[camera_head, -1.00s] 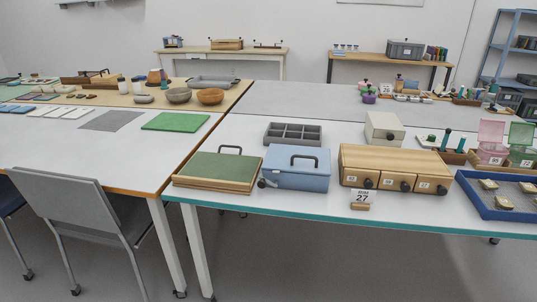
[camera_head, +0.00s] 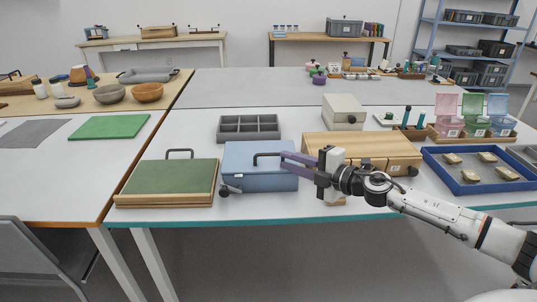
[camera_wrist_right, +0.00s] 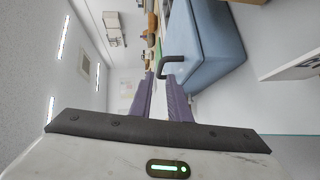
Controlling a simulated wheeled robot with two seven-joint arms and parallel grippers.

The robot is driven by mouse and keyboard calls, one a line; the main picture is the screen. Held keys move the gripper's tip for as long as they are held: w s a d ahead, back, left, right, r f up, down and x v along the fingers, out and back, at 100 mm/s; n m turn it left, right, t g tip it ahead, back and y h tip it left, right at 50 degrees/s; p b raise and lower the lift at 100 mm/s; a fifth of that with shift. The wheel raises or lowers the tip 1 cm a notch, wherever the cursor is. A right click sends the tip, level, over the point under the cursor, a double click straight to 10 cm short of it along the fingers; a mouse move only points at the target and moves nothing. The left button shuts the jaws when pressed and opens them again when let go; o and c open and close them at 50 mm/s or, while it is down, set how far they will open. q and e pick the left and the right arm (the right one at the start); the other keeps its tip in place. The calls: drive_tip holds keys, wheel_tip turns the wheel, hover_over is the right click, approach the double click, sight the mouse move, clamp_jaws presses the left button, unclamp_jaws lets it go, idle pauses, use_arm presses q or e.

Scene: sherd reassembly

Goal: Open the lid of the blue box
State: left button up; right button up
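The blue box (camera_head: 262,180) stands near the front edge of the table, its lid down. A dark handle (camera_head: 268,156) rises from the lid, and a dark knob sits at the box's lower left front. My right gripper (camera_head: 286,160), with purple fingers, reaches in from the right at the right end of the handle. In the right wrist view the fingers (camera_wrist_right: 162,82) are apart with a gap between them. The handle (camera_wrist_right: 172,60) lies just beyond their tips there, and the box (camera_wrist_right: 205,45) is at the right. I cannot tell whether they touch. My left gripper is out of view.
A green-topped board (camera_head: 168,182) lies left of the box, a grey divided tray (camera_head: 249,128) behind it. A wooden drawer unit (camera_head: 362,146) stands close on the right, partly behind my right arm. A blue-rimmed tray (camera_head: 480,186) is farther right.

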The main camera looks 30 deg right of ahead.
sight(271, 155)
drive_tip(key=shift+x, duration=3.85)
clamp_jaws()
